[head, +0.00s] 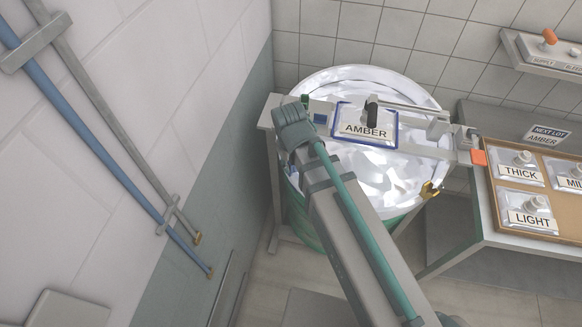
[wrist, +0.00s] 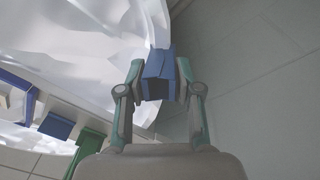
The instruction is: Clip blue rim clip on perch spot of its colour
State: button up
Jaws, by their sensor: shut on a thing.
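My gripper (wrist: 158,82) is shut on the blue rim clip (wrist: 157,68) in the wrist view. The clip sits between both fingertips, beside the edge of the white liner (wrist: 100,40); I cannot tell whether it touches the rim. In the head view my arm hides the fingers and the clip. A blue perch spot (head: 320,118) is on the bar across the drum, just right of my wrist. A blue patch, likely that spot, shows at lower left in the wrist view (wrist: 57,126).
A green spot (head: 304,99) is close to the blue one. The AMBER placard (head: 366,130) stands on the bar. A gold clip (head: 430,190) is on the drum's right rim. A bench with THICK and LIGHT labels (head: 529,219) is at right. A tiled wall (head: 245,150) is close at left.

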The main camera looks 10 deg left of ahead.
jog(key=shift+r, duration=0.15)
jog(key=shift+s+a+r+p, duration=0.1)
jog(key=shift+s+r+p, duration=0.05)
jog(key=shift+r+p, duration=0.35)
jog(key=shift+s+r+p, duration=0.1)
jog(key=shift+r+p, duration=0.3)
jog(key=shift+r, duration=0.2)
jog(key=shift+s+a+r, duration=0.1)
jog(key=shift+s+r, duration=0.05)
jog(key=shift+r, duration=0.45)
jog(key=shift+s+r, duration=0.15)
jog(key=shift+r, duration=0.45)
jog(key=shift+w, duration=0.1)
